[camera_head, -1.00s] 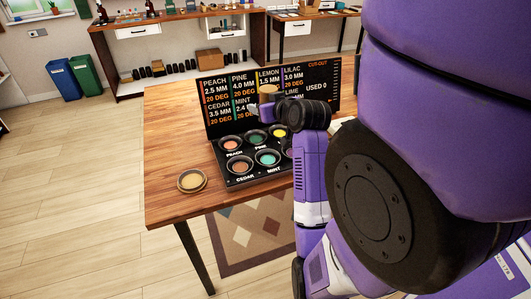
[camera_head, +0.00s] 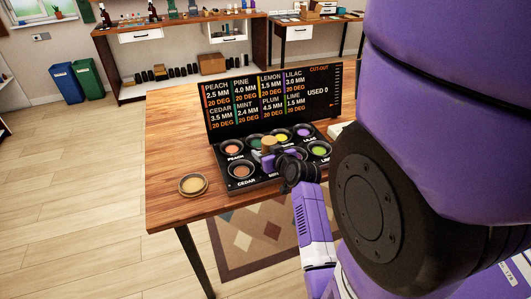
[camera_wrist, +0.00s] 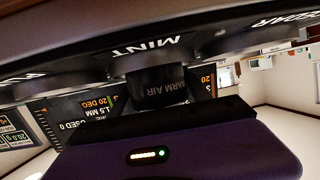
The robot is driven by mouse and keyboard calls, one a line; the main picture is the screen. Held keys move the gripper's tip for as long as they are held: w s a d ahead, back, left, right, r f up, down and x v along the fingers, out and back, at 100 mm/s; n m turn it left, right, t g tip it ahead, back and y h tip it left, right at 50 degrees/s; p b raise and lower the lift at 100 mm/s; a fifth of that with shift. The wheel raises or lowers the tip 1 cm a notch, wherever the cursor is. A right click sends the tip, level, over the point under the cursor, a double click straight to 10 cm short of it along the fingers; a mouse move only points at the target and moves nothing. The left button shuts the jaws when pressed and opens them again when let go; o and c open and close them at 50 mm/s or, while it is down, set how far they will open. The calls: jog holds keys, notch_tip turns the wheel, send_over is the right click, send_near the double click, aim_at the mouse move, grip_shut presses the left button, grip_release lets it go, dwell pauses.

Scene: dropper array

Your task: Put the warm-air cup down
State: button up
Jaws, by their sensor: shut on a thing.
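My gripper (camera_head: 272,154) is shut on the warm-air cup (camera_head: 268,142), whose round tan top shows in the head view. In the wrist view the cup (camera_wrist: 165,88) is dark, with partly hidden lettering reading "ARM AIR". It is low over the black well tray (camera_head: 236,186), around the MINT place, whose label (camera_wrist: 148,48) is beside the cup in the wrist view. The gripper and cup hide the mint well; I cannot tell whether the cup touches the tray. A shallow round dish (camera_head: 193,185) with a tan inside lies on the table left of the tray.
Several coloured wells surround the cup, including peach (camera_head: 235,145), cedar (camera_head: 240,170) and lime (camera_head: 319,149). An upright black display (camera_head: 270,98) stands behind the tray. The wooden table (camera_head: 172,140) is clear around the dish.

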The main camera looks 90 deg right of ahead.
jog(key=shift+f, duration=0.15)
jog(key=shift+f, duration=0.15)
jog(key=o, duration=1.7)
jog(key=shift+c, duration=0.2)
